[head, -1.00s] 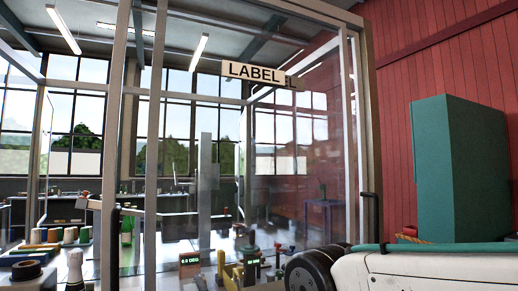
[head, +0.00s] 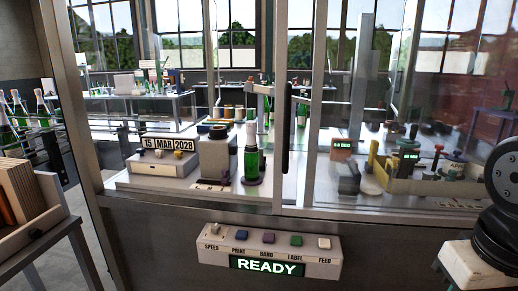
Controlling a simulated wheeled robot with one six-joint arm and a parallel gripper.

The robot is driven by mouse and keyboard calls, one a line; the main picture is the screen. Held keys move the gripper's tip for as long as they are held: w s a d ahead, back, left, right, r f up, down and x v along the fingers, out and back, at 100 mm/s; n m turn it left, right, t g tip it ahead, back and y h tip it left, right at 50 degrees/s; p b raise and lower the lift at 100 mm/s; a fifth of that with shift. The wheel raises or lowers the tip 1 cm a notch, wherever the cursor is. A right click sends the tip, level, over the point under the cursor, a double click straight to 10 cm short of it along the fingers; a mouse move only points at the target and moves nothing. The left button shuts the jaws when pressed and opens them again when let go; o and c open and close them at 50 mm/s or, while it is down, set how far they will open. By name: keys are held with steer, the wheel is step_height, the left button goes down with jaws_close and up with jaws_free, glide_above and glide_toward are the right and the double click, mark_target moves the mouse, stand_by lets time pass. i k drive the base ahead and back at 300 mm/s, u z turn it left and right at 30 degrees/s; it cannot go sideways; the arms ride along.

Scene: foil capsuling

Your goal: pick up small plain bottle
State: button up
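A green bottle (head: 251,162) with a pale silver neck stands upright on a small purplish base inside the glazed cabinet, just left of a dark vertical door handle. I see no label on it at this size. Several more green bottles with pale tops (head: 42,108) stand in a row at the far left, outside the cabinet. I cannot tell for certain which is the small plain bottle. My gripper is out of view; only part of my own arm shows at the lower right.
Glass panels and a metal frame (head: 75,120) enclose the bench. A date block (head: 168,143) stands left of the bottle. A control panel reading READY (head: 268,264) is on the cabinet front. A wooden crate (head: 30,190) is at the left; a yellow tray (head: 430,183) is at the right.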

mark_target(251, 153)
steer(key=z, duration=0.05)
steer(key=k, duration=0.5)
steer(key=u, duration=0.85)
steer(key=i, duration=1)
steer(key=u, duration=0.05)
